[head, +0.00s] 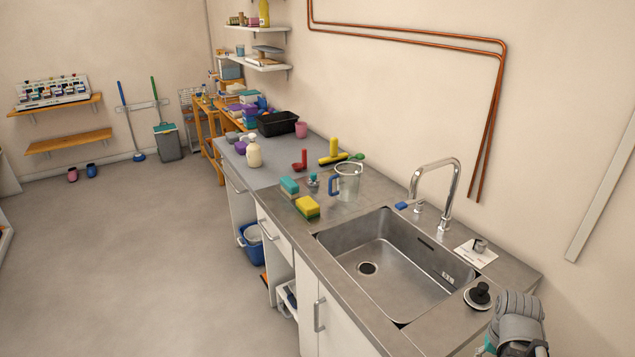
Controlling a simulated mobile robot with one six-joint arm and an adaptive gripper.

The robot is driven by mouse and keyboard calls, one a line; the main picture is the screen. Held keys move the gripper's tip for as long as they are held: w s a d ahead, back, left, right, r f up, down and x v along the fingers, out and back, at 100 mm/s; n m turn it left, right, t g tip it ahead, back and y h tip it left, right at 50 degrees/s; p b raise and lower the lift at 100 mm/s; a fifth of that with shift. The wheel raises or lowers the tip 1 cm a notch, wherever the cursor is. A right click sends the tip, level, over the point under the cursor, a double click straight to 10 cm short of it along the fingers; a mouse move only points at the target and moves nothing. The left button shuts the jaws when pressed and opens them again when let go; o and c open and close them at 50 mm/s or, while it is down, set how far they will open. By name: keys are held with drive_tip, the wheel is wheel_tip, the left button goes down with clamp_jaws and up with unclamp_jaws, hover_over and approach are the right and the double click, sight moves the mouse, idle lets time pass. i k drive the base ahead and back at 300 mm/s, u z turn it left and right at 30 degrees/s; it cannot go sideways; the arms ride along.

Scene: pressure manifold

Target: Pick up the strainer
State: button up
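I cannot make out for sure which thing is the strainer. A round black piece with a knob on top (479,294) lies on the steel counter at the right front corner of the sink; it may be a plug or the strainer. A small grey metal piece (479,246) sits on a white card behind the sink's right end. The sink (400,285) is empty, with a dark round drain (367,268) in its floor. Part of my grey arm shows at the bottom right, near the black piece. My gripper's fingers do not show.
A tall curved tap (449,190) rises behind the sink. A clear jug with a blue handle (347,182), a yellow-green sponge (307,207) and a teal sponge (289,186) stand left of the sink. A soap bottle (253,153) is farther back.

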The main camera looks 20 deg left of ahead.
sight(312, 181)
drive_tip(key=z, duration=2.75)
drive_tip(key=k, duration=2.75)
drive_tip(key=z, duration=0.05)
